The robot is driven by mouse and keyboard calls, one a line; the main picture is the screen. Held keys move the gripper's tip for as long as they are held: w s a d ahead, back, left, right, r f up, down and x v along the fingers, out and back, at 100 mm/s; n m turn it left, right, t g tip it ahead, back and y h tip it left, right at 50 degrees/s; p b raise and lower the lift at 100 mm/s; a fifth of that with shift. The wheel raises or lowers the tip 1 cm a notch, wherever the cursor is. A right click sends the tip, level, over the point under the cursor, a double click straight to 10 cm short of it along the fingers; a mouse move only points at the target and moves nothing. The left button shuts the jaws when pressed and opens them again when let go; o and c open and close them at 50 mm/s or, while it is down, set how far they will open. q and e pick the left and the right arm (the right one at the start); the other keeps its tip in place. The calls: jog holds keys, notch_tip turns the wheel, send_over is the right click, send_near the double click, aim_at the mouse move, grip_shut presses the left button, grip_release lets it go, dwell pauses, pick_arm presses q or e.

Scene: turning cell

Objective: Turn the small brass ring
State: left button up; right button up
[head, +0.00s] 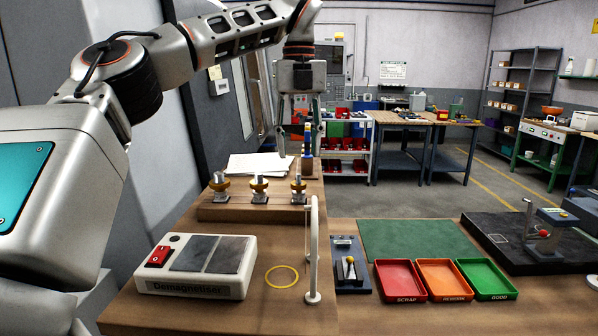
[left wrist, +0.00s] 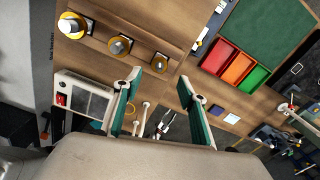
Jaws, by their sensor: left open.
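Three brass rings sit on grey posts on a wooden stand (head: 240,212): a left ring (head: 220,184), a middle ring (head: 259,184) and a right ring (head: 298,186). The right ring looks smallest, also in the left wrist view (left wrist: 160,62), though distance may affect this. My left gripper (head: 301,132) hangs fingers down above and apart from the stand's right end. It is open; in the left wrist view nothing lies between its green-padded fingers (left wrist: 160,90). My right gripper is out of view.
A demagnetiser (head: 195,288) stands front left, beside a yellow circle (head: 267,277) on the bench. A slim white upright (head: 313,245) rises near the stand's right end. Red (head: 400,281), orange (head: 446,280) and green (head: 487,279) trays lie right. Papers (head: 258,164) lie behind the stand.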

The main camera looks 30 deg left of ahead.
aim_at(299, 185)
pick_arm(q)
notch_tip(299, 185, down, 7)
jog(key=shift+s+r, duration=0.1)
dwell(0.4)
jog(key=c, duration=1.1)
